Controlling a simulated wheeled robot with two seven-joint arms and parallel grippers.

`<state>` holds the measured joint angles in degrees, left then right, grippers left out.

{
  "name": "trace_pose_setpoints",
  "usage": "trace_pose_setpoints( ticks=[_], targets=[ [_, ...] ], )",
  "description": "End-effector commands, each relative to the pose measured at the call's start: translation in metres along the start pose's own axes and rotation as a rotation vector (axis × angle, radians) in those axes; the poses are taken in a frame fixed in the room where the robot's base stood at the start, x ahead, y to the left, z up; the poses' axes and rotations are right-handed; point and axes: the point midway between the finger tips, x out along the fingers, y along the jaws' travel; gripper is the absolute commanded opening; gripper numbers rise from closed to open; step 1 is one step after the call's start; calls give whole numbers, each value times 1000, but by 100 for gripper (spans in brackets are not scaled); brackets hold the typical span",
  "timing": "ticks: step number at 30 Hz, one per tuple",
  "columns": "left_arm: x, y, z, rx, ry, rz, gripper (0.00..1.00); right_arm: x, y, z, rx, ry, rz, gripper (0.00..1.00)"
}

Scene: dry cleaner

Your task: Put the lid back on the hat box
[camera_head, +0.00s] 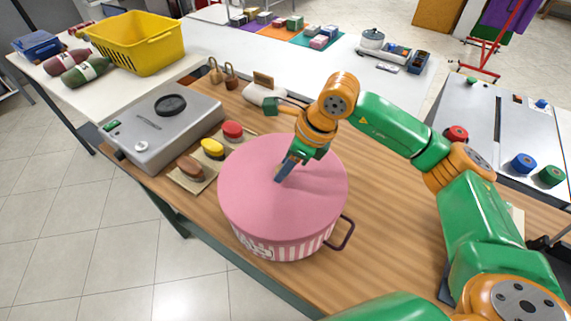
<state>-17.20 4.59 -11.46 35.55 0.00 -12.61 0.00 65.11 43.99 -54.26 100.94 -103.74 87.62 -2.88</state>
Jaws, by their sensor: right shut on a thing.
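The pink round lid (250,190) lies over the top of the hat box (290,249), which has pink and white stripes and a dark side handle at its right. The lid looks about level and lined up with the box. I cannot tell whether it is fully seated or slightly above the rim. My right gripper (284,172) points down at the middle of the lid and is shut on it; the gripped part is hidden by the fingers. My left gripper is not in view.
Left of the box are a yellow brush (212,149), a brown brush (190,168), a red-topped item (232,131) and a grey machine (163,128). A yellow basket (135,42) stands farther back. The wooden tabletop (385,215) right of the box is mostly clear.

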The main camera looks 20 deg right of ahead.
Motion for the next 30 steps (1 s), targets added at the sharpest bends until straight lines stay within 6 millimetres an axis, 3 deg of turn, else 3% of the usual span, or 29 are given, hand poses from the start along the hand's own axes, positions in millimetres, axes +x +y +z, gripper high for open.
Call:
trace_pose_setpoints(
  ticks=[14, 15, 18, 25, 28, 30],
  targets=[
    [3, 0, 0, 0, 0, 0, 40, 0, 0, 0, 0, 0, 0, 0],
    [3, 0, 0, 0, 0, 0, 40, 0, 0, 0, 0, 0, 0, 49],
    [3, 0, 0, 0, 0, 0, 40, 0, 0, 0, 0, 0, 0, 76],
    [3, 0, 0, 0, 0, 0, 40, 0, 0, 0, 0, 0, 0, 76],
    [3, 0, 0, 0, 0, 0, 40, 1, 0, 0, 0, 0, 0, 100],
    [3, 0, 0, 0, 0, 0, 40, 1, 0, 0, 0, 0, 0, 100]
  ],
)
